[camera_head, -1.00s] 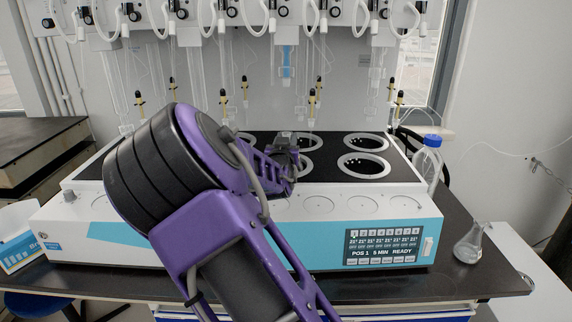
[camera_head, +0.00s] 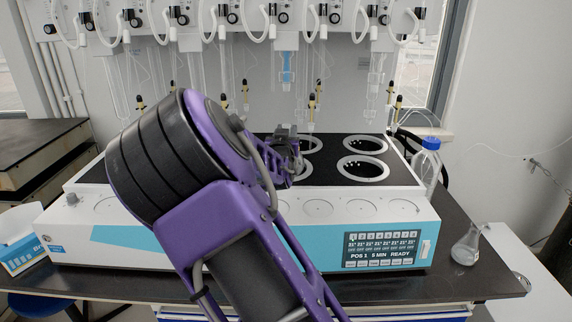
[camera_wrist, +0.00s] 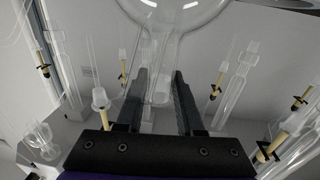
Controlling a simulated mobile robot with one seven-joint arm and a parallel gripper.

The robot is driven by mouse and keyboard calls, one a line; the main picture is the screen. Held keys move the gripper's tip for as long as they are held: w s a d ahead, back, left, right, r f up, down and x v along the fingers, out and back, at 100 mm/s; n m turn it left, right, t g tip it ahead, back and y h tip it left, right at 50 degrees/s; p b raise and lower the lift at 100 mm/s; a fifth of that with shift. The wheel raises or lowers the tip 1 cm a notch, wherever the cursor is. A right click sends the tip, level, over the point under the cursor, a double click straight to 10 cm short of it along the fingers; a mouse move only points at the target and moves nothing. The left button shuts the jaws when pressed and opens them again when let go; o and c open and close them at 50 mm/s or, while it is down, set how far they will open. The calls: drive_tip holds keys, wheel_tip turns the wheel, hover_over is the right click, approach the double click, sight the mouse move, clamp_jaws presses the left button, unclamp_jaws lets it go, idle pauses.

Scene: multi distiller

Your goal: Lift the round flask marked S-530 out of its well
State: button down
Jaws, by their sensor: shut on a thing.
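A clear round flask (camera_wrist: 178,12) fills the top middle of the wrist view, its bulb cut off by the upper edge. Its neck (camera_wrist: 162,82) lies between the two dark fingers of my gripper (camera_wrist: 160,88), which is shut on it. No marking can be read on the glass. In the head view my gripper (camera_head: 288,135) is over the middle of the bath's dark top, partly behind my purple arm. The flask cannot be made out there, and its height over its well cannot be told.
The heating bath (camera_head: 130,235) has open ringed wells; two on the right (camera_head: 362,169) are empty. Glass tubes and yellow-clipped joints (camera_head: 311,101) hang close behind my gripper. A blue-capped bottle (camera_head: 428,165) and a conical flask (camera_head: 467,246) stand at the right.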

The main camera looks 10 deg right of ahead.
wheel_tip(320, 180, up, 5)
drive_tip(key=p, duration=0.3)
drive_tip(key=shift+r, duration=0.2)
drive_tip(key=shift+d+f, duration=0.1)
idle(0.4)
